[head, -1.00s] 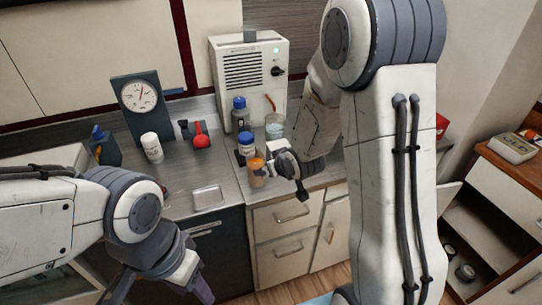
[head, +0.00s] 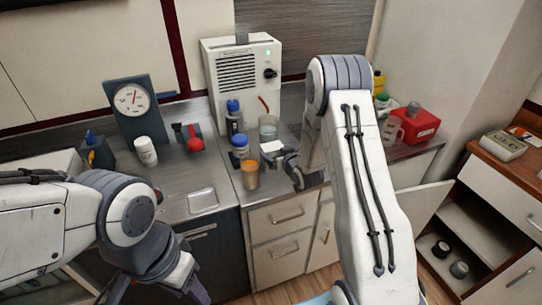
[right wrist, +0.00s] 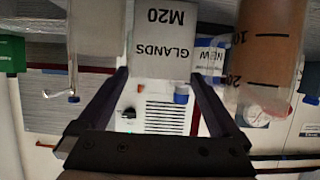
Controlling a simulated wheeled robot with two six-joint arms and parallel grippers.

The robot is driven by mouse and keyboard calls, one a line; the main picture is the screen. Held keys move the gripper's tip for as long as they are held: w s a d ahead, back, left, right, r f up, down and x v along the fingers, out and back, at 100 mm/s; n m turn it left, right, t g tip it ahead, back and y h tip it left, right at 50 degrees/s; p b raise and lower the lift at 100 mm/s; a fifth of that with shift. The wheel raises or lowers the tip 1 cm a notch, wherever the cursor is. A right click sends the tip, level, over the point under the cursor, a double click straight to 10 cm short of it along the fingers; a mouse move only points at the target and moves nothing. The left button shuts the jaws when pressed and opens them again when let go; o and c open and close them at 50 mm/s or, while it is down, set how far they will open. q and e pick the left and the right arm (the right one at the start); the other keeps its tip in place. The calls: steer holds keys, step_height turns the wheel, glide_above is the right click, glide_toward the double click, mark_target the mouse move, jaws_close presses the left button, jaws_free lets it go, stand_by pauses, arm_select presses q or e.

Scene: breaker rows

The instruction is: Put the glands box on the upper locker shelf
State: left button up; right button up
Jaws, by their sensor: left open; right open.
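The glands box is a small white box (head: 272,147) on the counter in the head view, among bottles and cups. In the right wrist view its face (right wrist: 163,45) reads "GLANDS M20", upside down. My right gripper (head: 284,160) is open right at the box. In the wrist view its fingers (right wrist: 161,78) stand on either side of the box's near end; I cannot tell whether they touch it. My left gripper (head: 198,291) is open and empty at the bottom edge, partly cut off. An open cabinet, apparently the locker (head: 465,206), shows an empty upper shelf at right.
An orange-filled cup (head: 251,175), a blue-capped bottle (head: 240,150) and a clear beaker (head: 268,127) crowd the box. The cabinet's door (head: 420,207) hangs open.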

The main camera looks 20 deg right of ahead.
steer(key=p+x, duration=0.1)
steer(key=x, duration=0.3)
steer(key=shift+w, duration=0.2)
steer(key=c, duration=1.3)
steer(key=shift+r, duration=0.1)
